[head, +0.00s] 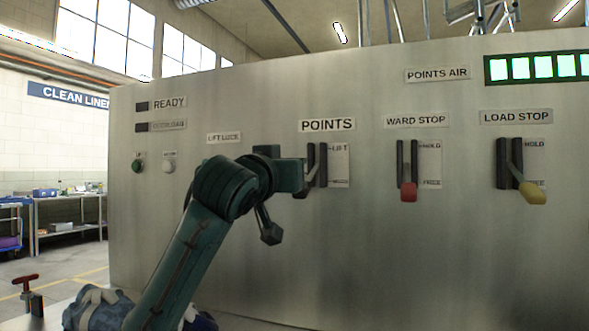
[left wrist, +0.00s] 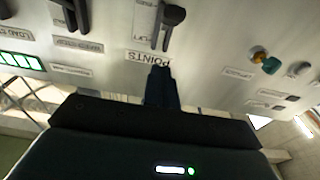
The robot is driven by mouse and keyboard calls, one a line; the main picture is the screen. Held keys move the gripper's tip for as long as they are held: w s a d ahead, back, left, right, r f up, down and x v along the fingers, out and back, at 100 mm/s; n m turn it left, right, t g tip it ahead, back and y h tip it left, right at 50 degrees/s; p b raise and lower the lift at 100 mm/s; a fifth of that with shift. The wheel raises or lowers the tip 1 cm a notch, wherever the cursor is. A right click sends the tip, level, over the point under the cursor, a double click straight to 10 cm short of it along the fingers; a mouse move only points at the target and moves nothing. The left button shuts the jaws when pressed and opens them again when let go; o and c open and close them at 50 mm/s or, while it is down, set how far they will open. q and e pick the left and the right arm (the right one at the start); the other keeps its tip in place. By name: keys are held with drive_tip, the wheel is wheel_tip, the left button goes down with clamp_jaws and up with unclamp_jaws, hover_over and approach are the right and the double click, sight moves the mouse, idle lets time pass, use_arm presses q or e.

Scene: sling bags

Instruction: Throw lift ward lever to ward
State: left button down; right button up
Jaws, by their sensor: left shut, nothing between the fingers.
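The POINTS lever (head: 313,175) sits in a dark slotted mount on the metal panel, under the POINTS sign. Its dark knob hangs low. The plate beside it reads LIFT at the top; its lower word is too small to read. The lever's dark knob also shows upside down in the left wrist view (left wrist: 174,15), beyond the POINTS sign. My left gripper (left wrist: 160,85) is shut and empty, its fingers pointing at the panel near that sign, apart from the knob. In the head view my left wrist covers the area left of the lever. My right gripper is not in view.
The red-knobbed WARD STOP lever (head: 408,188) and yellow-knobbed LOAD STOP lever (head: 532,190) are to the right, both low. Under the LIFT LOCK sign (head: 223,138) a gold and teal knob (left wrist: 266,61) shows in the wrist view. The panel below the levers is bare.

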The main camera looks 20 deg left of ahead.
use_arm(q)
drive_tip(key=s+f, duration=0.1)
drive_tip(key=s, duration=0.5)
drive_tip(key=shift+a+f+b, duration=0.3)
drive_tip(key=shift+f, duration=0.05)
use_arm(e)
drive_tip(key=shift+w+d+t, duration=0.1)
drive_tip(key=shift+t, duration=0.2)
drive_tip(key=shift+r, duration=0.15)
